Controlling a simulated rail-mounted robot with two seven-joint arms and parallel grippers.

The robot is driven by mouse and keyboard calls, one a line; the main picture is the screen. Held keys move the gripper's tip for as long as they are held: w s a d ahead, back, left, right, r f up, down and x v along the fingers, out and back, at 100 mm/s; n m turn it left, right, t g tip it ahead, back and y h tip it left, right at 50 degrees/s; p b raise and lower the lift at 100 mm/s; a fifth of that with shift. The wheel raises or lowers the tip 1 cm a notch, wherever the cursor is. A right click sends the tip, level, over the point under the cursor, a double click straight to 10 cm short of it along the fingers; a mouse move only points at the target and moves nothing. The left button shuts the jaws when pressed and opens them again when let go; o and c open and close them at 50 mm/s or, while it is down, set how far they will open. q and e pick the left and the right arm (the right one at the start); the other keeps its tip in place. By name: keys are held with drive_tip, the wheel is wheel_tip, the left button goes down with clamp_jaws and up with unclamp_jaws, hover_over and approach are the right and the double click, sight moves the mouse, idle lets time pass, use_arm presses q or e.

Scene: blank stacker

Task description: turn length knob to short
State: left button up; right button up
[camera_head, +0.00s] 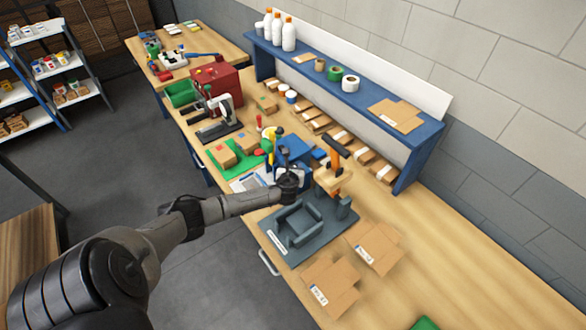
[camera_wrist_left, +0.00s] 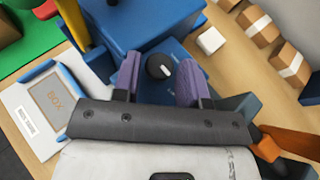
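A round black knob (camera_wrist_left: 160,67) with a pale pointer mark sits on the blue machine (camera_wrist_left: 150,25) in the left wrist view. My left gripper (camera_wrist_left: 158,80) is open, with one purple finger on each side of the knob and gaps visible on both sides. In the head view, my left gripper (camera_head: 290,183) is at the near side of the blue machine (camera_head: 295,150), and the knob is hidden there. I cannot read any length marks around the knob. My right gripper is not in view.
Flat cardboard blanks (camera_head: 375,246) lie nearer the front. A framed card (camera_wrist_left: 47,101) lies left of the machine. The bench's right end is mostly clear.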

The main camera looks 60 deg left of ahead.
use_arm(q)
drive_tip(key=shift+c, duration=0.5)
drive_tip(key=c, duration=0.5)
drive_tip(key=shift+w+n+g+y+p, duration=0.15)
drive_tip(key=shift+n+g+y+p, duration=0.4)
drive_tip(key=shift+n+g, duration=0.2)
drive_tip(key=shift+w+n+g+y, duration=0.1)
drive_tip(key=shift+n+g+y, duration=0.35)
drive_tip(key=shift+n+g, duration=0.3)
